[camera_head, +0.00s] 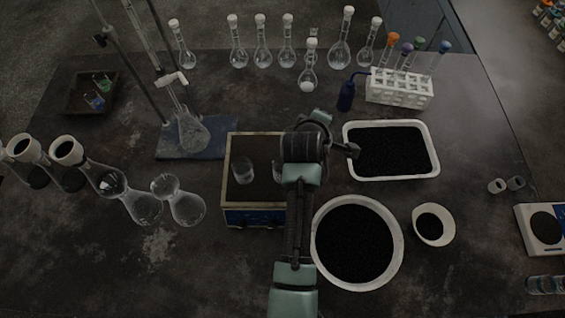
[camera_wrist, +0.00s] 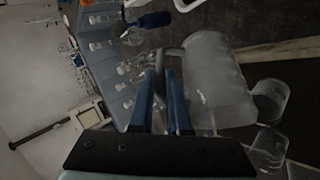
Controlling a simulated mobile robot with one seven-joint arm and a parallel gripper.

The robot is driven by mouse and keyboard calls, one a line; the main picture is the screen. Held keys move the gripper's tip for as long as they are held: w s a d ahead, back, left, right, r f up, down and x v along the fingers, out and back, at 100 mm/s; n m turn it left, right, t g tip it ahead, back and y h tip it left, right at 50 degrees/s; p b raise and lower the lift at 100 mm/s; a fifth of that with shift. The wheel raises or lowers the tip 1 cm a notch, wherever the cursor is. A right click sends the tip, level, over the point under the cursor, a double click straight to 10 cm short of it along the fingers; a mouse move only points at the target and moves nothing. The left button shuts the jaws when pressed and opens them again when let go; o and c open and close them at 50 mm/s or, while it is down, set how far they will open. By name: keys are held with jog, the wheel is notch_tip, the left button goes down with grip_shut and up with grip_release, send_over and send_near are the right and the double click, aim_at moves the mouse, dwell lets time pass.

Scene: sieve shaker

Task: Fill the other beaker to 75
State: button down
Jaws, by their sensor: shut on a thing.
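In the wrist view my gripper (camera_wrist: 163,78) has its two blue fingers closed on the handle of a cloudy, translucent jug (camera_wrist: 218,80). The jug appears sideways in that picture; its contents are not clear. Two clear glass beakers (camera_wrist: 270,98) (camera_wrist: 268,150) are beyond the jug, apart from my fingers. In the head view one beaker (camera_head: 243,172) stands on a box-shaped platform (camera_head: 254,215) with a light rim and blue front. A second beaker (camera_head: 279,169) is partly covered by my arm. My arm hides the fingers and most of the jug there. No fill marks are readable.
A white rectangular tray (camera_head: 437,172) and a round white bowl (camera_head: 398,262), both with black contents, stand right of my arm. A small bowl (camera_head: 449,238) is beside them. Glass flasks (camera_head: 105,180) stand left; a stand on a blue base (camera_head: 175,150) is behind.

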jog(key=shift+s+a+r+n+t+h+b, duration=0.15)
jog(key=shift+s+a+r+t+h+b, duration=0.25)
jog(key=shift+b, duration=0.65)
jog(key=shift+s+a+r+n+t+h+b, duration=0.2)
jog(key=shift+a+r+t+h+b, duration=0.35)
jog(key=shift+b, duration=0.5)
dwell(4.7)
